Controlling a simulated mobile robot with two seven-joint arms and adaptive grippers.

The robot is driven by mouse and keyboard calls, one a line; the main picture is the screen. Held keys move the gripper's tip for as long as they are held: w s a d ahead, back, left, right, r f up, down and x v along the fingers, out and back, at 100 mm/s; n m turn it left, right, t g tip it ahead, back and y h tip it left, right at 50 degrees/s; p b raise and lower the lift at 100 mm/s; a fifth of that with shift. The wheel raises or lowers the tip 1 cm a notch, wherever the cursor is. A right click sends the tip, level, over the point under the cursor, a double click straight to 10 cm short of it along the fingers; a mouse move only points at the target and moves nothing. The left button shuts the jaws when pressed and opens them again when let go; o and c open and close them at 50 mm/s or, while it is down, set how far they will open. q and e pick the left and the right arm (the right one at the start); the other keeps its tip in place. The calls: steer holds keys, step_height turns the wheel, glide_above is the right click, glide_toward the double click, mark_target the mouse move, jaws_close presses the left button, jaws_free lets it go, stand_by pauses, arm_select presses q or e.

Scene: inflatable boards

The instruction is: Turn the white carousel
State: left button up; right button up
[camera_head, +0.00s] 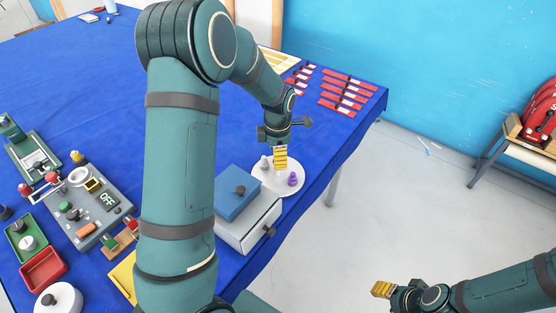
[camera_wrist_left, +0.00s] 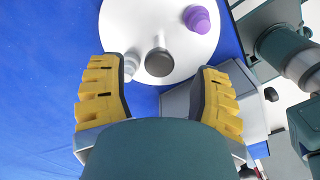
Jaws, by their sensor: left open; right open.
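The white carousel (camera_head: 278,190) is a round disc near the right edge of the blue table. It carries a purple piece (camera_head: 292,179), a pale grey piece (camera_head: 264,162) and a central post. My left gripper (camera_head: 280,165) is above the disc, pointing down. In the left wrist view the carousel (camera_wrist_left: 135,20) fills the top middle, with the purple piece (camera_wrist_left: 197,18) at its right. The grey post (camera_wrist_left: 158,62) and pale piece (camera_wrist_left: 131,63) lie between the lines of the open, empty fingers. I cannot tell whether they touch anything. My right gripper (camera_head: 383,289) is away from the table, over the floor.
A white box with a drawer and blue lid (camera_head: 237,190) stands close beside the carousel. Red-and-dark strips (camera_head: 345,92) lie at the far table corner. A grey control panel (camera_head: 90,210) and small trays crowd the left. My left arm hides the table's middle.

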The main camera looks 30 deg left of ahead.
arm_select(q)
steer(key=shift+f, duration=1.2)
jaws_close()
